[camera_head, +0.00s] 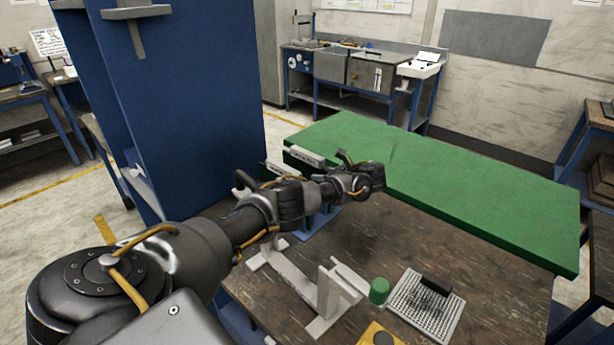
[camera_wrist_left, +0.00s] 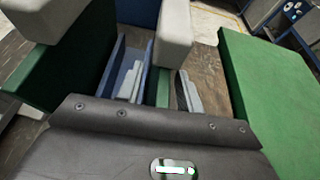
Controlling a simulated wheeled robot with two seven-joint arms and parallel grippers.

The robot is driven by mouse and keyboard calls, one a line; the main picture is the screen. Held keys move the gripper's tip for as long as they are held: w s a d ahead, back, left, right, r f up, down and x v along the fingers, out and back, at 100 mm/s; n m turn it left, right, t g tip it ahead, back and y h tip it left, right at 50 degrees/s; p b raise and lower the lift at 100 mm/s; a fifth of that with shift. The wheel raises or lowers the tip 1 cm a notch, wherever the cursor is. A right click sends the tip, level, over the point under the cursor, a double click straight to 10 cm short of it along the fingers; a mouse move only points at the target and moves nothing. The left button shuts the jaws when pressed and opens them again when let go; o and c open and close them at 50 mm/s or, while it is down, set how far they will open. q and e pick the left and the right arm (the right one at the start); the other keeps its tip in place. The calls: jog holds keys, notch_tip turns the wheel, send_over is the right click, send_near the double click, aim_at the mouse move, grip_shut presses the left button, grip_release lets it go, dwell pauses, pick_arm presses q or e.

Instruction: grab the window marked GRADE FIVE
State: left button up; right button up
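My left arm reaches from the lower left of the head view over the workbench, its dark hand end (camera_head: 366,178) above the bench near the green slab. In the left wrist view my left gripper (camera_wrist_left: 110,30) is open, its two pale fingers wide apart. Between and below the fingers are a dark green upright panel (camera_wrist_left: 75,62) and a blue holder (camera_wrist_left: 118,72) with grey pieces (camera_wrist_left: 131,80) in it. In the head view a pale strip with dark marking (camera_head: 304,156) stands at the slab's near-left edge. I cannot read GRADE FIVE anywhere. My right gripper is not in view.
The large green slab (camera_head: 450,185) covers the bench's far side. Near the front are a white stand (camera_head: 326,296), a green knob (camera_head: 379,291), a perforated white plate (camera_head: 424,308) and a yellow block (camera_head: 372,336). A tall blue column (camera_head: 200,110) stands at left. Brown bench top (camera_head: 500,290) is bare at right.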

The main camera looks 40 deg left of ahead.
pick_arm(q)
grip_shut()
